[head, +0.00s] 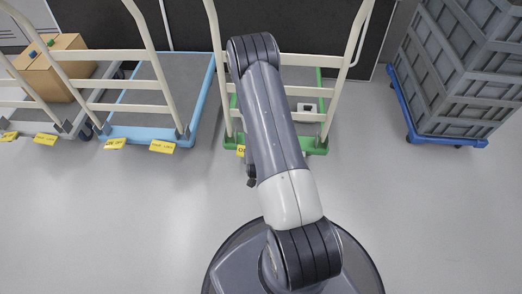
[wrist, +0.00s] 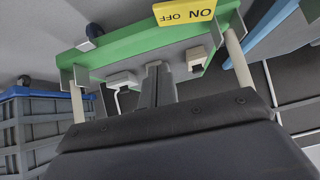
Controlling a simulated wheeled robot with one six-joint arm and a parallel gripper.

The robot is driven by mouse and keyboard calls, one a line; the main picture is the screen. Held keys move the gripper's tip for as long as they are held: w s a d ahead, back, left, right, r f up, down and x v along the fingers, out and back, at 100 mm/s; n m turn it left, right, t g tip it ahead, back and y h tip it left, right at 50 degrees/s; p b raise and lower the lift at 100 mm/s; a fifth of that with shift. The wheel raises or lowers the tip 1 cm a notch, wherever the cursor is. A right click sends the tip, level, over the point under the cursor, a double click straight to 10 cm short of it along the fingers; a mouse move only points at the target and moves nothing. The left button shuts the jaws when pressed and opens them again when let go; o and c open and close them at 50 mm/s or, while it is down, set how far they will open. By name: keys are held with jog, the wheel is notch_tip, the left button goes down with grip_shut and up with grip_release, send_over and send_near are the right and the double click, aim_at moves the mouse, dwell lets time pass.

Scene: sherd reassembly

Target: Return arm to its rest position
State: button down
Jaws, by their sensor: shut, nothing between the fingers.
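My arm (head: 275,120) reaches up the picture from my round base, over the front of a green-edged trolley (head: 318,146). My gripper (wrist: 157,72) shows in the wrist view as dark fingers held together, with nothing between them. It points toward the green trolley, which shows there upside down (wrist: 135,45). In the head view the gripper is hidden by the arm. A small pale piece with a dark middle (head: 308,107) lies on the trolley's deck. The wrist view shows two pale pieces there, one left of the fingers (wrist: 122,78) and one right (wrist: 196,58).
A blue trolley (head: 204,95) with a grey deck stands left, apparently empty. Further left, a grey trolley holds a cardboard box (head: 58,68). Grey crates (head: 450,85) stand on a blue dolly (head: 401,105) at right. Pale trolley rails rise near my arm. The front floor is clear.

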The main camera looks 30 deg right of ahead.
dwell(0.5)
jog(key=b+x, duration=0.1)
jog(key=x, duration=0.2)
jog(key=a+b+x, duration=0.1)
jog(key=x, duration=0.3)
jog(key=b+x, duration=0.2)
jog(key=x, duration=0.1)
jog(key=shift+w+a+f, duration=0.1)
jog(key=shift+w+f, duration=0.25)
jog(key=shift+f, duration=0.05)
jog(key=shift+w+a+r+p, duration=0.15)
jog(key=shift+w+r+p, duration=0.15)
jog(key=shift+r+p, duration=0.25)
jog(key=p, duration=0.1)
jog(key=w+a+r+h+p, duration=0.1)
jog(key=shift+a+n+g+p, duration=0.25)
jog(key=shift+n+g+p, duration=0.05)
jog(key=shift+p, duration=0.1)
jog(key=shift+w+a+r+h+p, duration=0.2)
jog(key=shift+w+a+h+p, duration=0.15)
jog(key=shift+a+p, duration=0.45)
jog(key=shift+s+a+r+g+p, duration=0.15)
jog(key=shift+s+a+r+p, duration=0.2)
jog(key=shift+s+r, duration=0.25)
jog(key=shift+s+a+r+g+p, duration=0.2)
jog(key=shift+s+a+r, duration=0.3)
jog(key=shift+r, duration=0.2)
